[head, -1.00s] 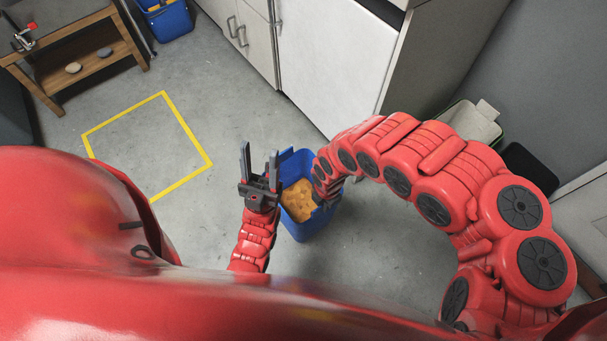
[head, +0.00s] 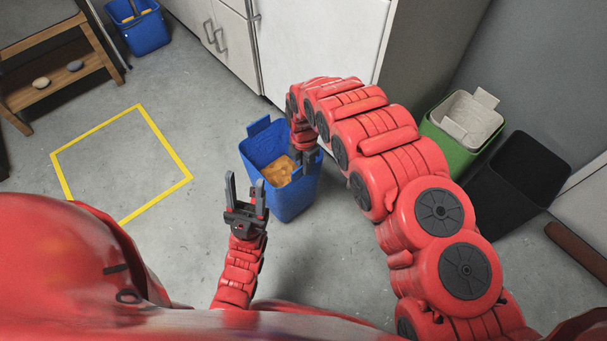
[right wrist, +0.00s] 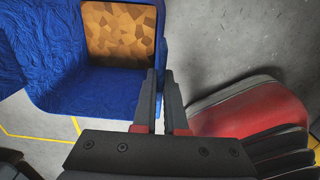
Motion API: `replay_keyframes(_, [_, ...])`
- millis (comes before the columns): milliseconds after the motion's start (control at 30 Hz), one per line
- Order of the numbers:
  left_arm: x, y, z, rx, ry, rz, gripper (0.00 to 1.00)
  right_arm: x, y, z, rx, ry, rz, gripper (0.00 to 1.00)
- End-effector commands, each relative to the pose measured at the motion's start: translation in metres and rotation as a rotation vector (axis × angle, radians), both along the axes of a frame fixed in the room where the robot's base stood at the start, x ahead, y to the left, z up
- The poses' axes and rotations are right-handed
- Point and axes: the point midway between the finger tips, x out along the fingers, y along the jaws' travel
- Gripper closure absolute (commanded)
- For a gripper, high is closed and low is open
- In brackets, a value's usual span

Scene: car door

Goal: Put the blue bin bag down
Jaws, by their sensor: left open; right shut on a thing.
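The blue bin bag (head: 300,198) is a box-shaped, crinkled blue bag, open at the top, with brown contents (head: 277,170). It is near the middle of the head view and fills the upper left of the right wrist view (right wrist: 50,50). My right gripper (head: 306,160) is shut on its rim, at the right side in the head view; the fingertips also show in the right wrist view (right wrist: 160,78). I cannot tell whether the bag's bottom touches the floor. My left gripper (head: 246,188) is open and empty, in front of and left of the bag.
A yellow square outline (head: 165,142) marks bare floor on the left. A green bin (head: 450,150) and a black bin (head: 515,175) stand at the right. White cabinets (head: 310,45) are behind. A wooden shelf (head: 60,65) and another blue bin (head: 146,35) are at the upper left.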

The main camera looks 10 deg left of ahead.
Motion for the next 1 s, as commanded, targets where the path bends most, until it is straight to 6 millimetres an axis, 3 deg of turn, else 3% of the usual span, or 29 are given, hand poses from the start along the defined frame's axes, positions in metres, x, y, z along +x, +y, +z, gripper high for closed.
replay_keyframes(267, [-0.001, 0.0, -0.006, 0.01, -0.007, 0.0, 0.5, 0.011, 0.004, -0.003, -0.001, -0.004, -0.002, 1.0])
replay_keyframes(500, [-0.005, 0.0, -0.022, 0.035, -0.026, 0.001, 0.5, 0.01, 0.004, -0.037, -0.001, -0.003, -0.001, 1.0])
replay_keyframes(800, [-0.005, 0.0, -0.019, 0.035, -0.028, 0.002, 0.5, 0.011, 0.003, -0.035, -0.002, -0.004, -0.002, 1.0])
replay_keyframes(833, [-0.005, 0.0, -0.019, 0.035, -0.028, 0.002, 0.5, 0.011, 0.003, -0.036, -0.002, -0.003, -0.002, 0.87])
replay_keyframes(1000, [-0.005, 0.0, -0.019, 0.035, -0.028, 0.002, 0.5, 0.011, 0.003, -0.035, -0.002, -0.004, -0.002, 0.61])
